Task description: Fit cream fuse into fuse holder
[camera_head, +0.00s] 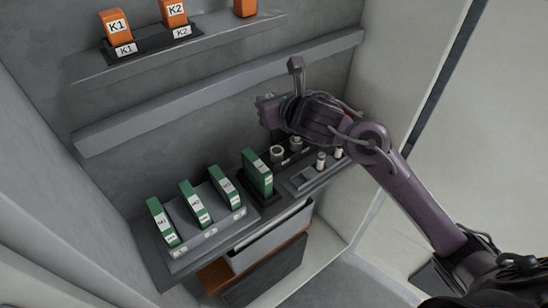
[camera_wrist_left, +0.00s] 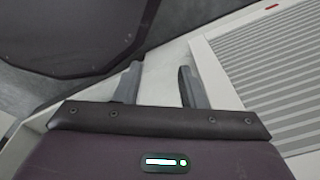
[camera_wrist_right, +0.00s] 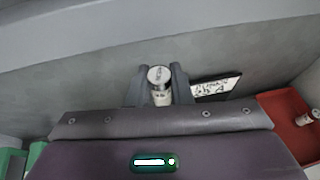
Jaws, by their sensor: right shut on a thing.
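My right gripper (camera_head: 268,112) is over the back of the lower shelf. In the right wrist view its fingers (camera_wrist_right: 158,90) are shut on a cream fuse (camera_wrist_right: 160,97) with a round silver cap facing the camera. The held fuse cannot be made out in the head view. Two short pale cylindrical pieces, one a ring-like piece (camera_head: 277,154), stand below the gripper; I cannot tell if they are the fuse holder. Two small cream cylinders (camera_head: 320,160) stand on a grey block to the right. My left gripper (camera_wrist_left: 160,85) is open and empty, away from the shelf.
Several green modules (camera_head: 195,205) stand on the lower shelf at left and middle. Orange relays (camera_head: 116,25) sit on the upper shelf. A white label plate (camera_wrist_right: 214,88) reading 25 A is beside the held fuse. A red tray (camera_wrist_right: 290,125) holds another small cylinder.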

